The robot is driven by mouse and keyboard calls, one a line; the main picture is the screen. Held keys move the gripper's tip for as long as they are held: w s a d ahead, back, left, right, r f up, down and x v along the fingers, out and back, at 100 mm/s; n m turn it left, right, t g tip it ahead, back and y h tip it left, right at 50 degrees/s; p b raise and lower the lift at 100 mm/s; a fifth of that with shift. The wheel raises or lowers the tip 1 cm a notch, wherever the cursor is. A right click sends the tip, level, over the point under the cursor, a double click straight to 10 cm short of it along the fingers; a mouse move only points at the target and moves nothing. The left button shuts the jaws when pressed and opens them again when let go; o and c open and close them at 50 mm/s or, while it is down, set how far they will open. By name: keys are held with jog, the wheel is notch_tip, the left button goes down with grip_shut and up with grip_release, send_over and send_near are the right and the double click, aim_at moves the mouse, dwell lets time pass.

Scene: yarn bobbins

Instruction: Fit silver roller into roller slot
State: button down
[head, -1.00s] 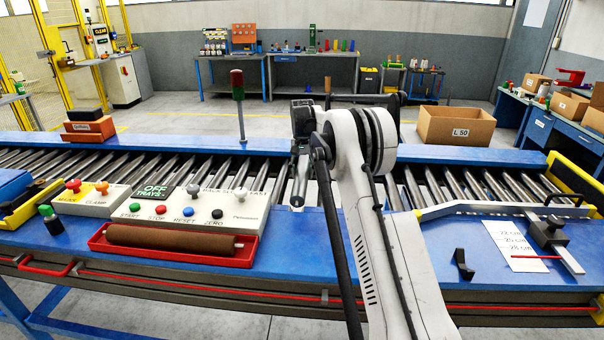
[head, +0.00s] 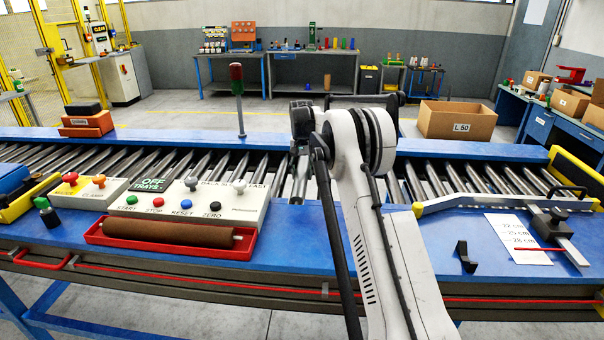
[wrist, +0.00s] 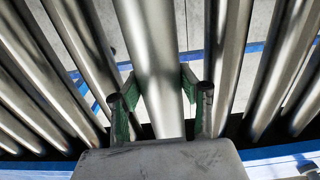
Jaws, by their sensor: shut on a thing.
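The silver roller (wrist: 158,40) runs through the middle of the wrist view. It lies between the green-padded fingers of my gripper (wrist: 160,85), which is shut on it. A silver roller (head: 299,182) also shows left of my arm in the head view, its near end over the blue front rail of the conveyor. In the wrist view, gaps with floor showing lie on both sides of the held roller. The slot seats are hidden, so I cannot tell whether the roller's ends touch them. My arm hides most of the gripper in the head view.
Other conveyor rollers (head: 440,183) lie on both sides. A control panel (head: 190,210) and a red tray with a brown roller (head: 170,232) stand left of my arm. A yellow-ended guide bar (head: 470,201) and black hook (head: 465,256) are to the right.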

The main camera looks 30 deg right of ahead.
jog(key=shift+f+b, duration=0.95)
jog(key=shift+f, duration=0.65)
jog(key=c, duration=1.1)
grip_release()
jog(key=shift+o, duration=0.2)
notch_tip(320, 180, up, 12)
jog(key=shift+a, duration=0.1)
